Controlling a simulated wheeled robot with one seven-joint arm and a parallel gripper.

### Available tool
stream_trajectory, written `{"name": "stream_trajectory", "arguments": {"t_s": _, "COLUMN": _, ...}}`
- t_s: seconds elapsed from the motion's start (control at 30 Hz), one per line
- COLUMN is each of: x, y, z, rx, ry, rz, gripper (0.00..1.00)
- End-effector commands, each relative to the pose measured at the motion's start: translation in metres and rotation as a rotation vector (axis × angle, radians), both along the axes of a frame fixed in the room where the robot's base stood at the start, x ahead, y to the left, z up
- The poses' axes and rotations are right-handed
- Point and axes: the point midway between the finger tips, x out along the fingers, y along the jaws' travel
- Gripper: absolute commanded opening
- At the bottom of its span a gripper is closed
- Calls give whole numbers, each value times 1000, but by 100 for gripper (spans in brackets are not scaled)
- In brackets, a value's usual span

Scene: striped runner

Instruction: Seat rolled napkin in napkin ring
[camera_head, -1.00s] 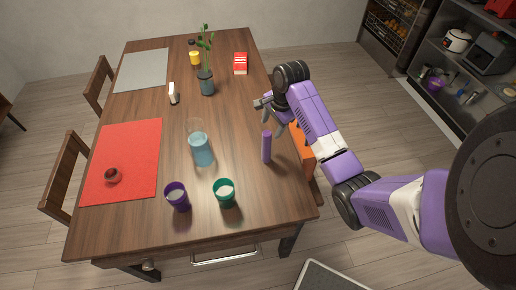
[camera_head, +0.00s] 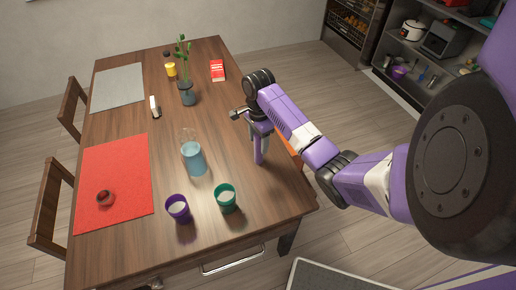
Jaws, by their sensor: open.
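The purple rolled napkin (camera_head: 258,155) stands upright on the wooden table, near its right edge. My gripper (camera_head: 260,139) is over its top with open fingers. The fingers hide the napkin's upper part, and I cannot tell whether they touch it. A small dark red ring (camera_head: 105,198), which looks like the napkin ring, rests on the red placemat (camera_head: 120,168) at the left. It is far from my gripper.
A glass pitcher with blue liquid (camera_head: 193,160) stands between napkin and placemat. A purple cup (camera_head: 178,209) and a green cup (camera_head: 226,198) stand near the front edge. A potted plant (camera_head: 187,94), a yellow-labelled bottle (camera_head: 170,69) and a red box (camera_head: 217,70) are farther back.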

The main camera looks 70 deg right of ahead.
Motion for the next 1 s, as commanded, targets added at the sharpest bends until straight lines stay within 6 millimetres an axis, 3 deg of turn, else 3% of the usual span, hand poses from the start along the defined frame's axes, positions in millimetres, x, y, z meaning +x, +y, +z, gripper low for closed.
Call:
{"name": "stream_trajectory", "arguments": {"t_s": 0.23, "x": -1, "y": -1, "z": -32, "rx": 1, "ry": 1, "rz": 0, "gripper": 57}}
{"name": "stream_trajectory", "arguments": {"t_s": 0.53, "x": 0, "y": -1, "z": -37, "rx": 0, "ry": -1, "rz": 1, "gripper": 57}}
{"name": "stream_trajectory", "arguments": {"t_s": 0.83, "x": 0, "y": -1, "z": -37, "rx": -1, "ry": -1, "rz": 1, "gripper": 0}}
{"name": "stream_trajectory", "arguments": {"t_s": 1.0, "x": 0, "y": -1, "z": -37, "rx": -1, "ry": -1, "rz": 1, "gripper": 0}}
